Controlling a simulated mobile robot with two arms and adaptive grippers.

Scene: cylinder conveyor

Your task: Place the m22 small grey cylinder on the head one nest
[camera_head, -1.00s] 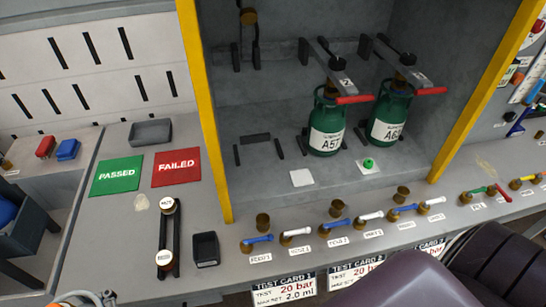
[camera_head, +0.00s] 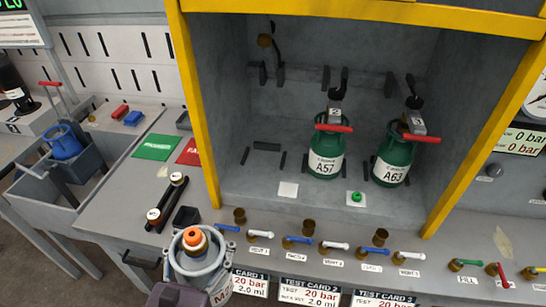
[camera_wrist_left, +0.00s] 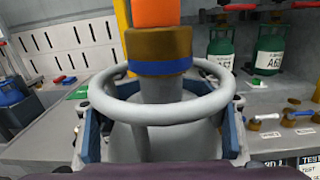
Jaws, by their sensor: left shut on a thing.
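The grey cylinder (camera_head: 207,280) has a round collar, a brass valve with a blue band and an orange cap. It is upright at the bottom of the head view, in front of the bench edge. My right gripper is out of view.
Green cylinders A57 (camera_head: 325,163) and A63 (camera_head: 392,165) stand in the other nests. A yellow post (camera_head: 199,120) edges the cabinet's left side. Valves with blue and white handles (camera_head: 298,240) line the bench front. A black rack (camera_head: 168,201) stands left of the cabinet.

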